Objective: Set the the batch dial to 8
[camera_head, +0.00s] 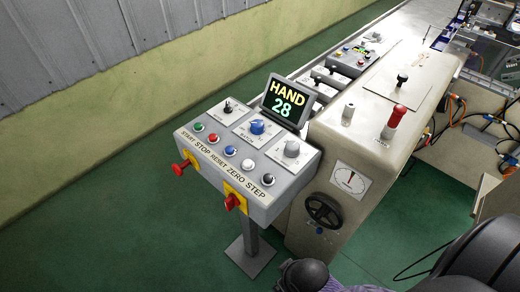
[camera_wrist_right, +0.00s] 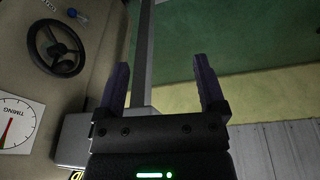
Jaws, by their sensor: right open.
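The control panel (camera_head: 247,158) stands on a grey post and carries three dials on white plates. The blue dial (camera_head: 257,127) is in the middle; its plate's lettering looks like BATCH, but its scale is too small to read. A black selector (camera_head: 227,107) is left of it and a grey dial (camera_head: 292,149) right of it. The display (camera_head: 286,102) reads HAND 28. My right gripper (camera_wrist_right: 163,75) is open and empty in the right wrist view, away from the dials. My left gripper is not in view.
Buttons in several colours (camera_head: 230,151) line the panel's front, with red knobs (camera_head: 180,168) on yellow plates. The beige machine (camera_head: 350,145) beside it has a black handwheel (camera_head: 323,211) and a TIMING gauge (camera_head: 349,181). Green floor (camera_head: 130,220) is clear at left.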

